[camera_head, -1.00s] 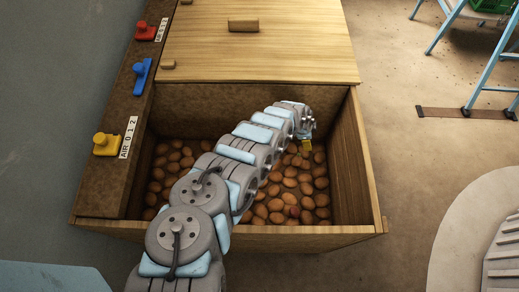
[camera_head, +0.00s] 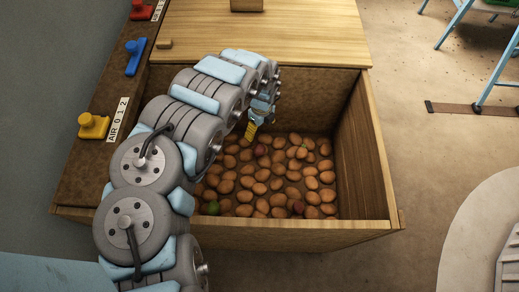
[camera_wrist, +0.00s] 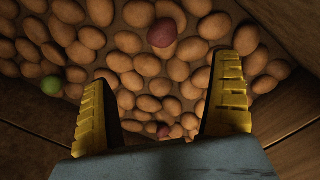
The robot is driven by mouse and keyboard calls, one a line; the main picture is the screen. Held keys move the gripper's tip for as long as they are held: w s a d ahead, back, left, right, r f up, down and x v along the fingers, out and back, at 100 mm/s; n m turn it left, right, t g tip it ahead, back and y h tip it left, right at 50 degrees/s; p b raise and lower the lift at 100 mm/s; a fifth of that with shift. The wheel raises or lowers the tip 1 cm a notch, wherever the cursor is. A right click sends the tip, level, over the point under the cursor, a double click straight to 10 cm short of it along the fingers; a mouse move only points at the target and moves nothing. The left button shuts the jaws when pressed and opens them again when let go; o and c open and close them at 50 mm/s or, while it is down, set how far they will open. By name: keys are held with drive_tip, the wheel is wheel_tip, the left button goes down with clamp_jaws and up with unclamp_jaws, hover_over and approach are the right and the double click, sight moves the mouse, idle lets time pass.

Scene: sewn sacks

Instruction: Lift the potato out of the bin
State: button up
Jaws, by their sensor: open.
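The wooden bin (camera_head: 365,150) holds many brown potatoes (camera_head: 275,185) spread over its floor. A few differ in colour: a dark red one (camera_head: 260,150), another red one (camera_head: 298,208) and a green one (camera_head: 212,208). The wrist view shows a red potato (camera_wrist: 162,34) beyond the fingertips, a green one (camera_wrist: 52,85) at left and a second red one (camera_wrist: 163,130) near the palm. My gripper (camera_head: 252,130) hangs over the bin's back part, yellow fingers pointing down. In the wrist view my gripper (camera_wrist: 164,100) is open and empty, above the potatoes. My arm hides the bin's left part.
A wooden lid (camera_head: 275,40) covers the back of the bin. The left ledge carries a yellow knob (camera_head: 93,125), a blue one (camera_head: 136,57) and a red one (camera_head: 142,9). Bin walls stand close around the potatoes. A light blue metal frame (camera_head: 492,60) stands at far right.

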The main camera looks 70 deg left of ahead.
sight(260, 148)
drive_tip(key=f+b, duration=0.1)
drive_tip(key=f, duration=0.3)
drive_tip(key=f+b, duration=0.2)
drive_tip(key=f, duration=0.1)
drive_tip(key=f+b, duration=0.2)
drive_tip(key=f, duration=0.2)
drive_tip(key=shift+s+d+f, duration=0.25)
drive_tip(key=shift+s+f, duration=0.05)
drive_tip(key=shift+f, duration=0.05)
wheel_tip(260, 148, down, 4)
drive_tip(key=b, duration=0.4)
drive_tip(key=shift+w+d+f, duration=0.1)
drive_tip(key=shift+f, duration=0.15)
drive_tip(key=shift+d+f, duration=0.1)
drive_tip(key=shift+f, duration=0.25)
drive_tip(key=shift+r, duration=0.1)
drive_tip(key=c, duration=1.3)
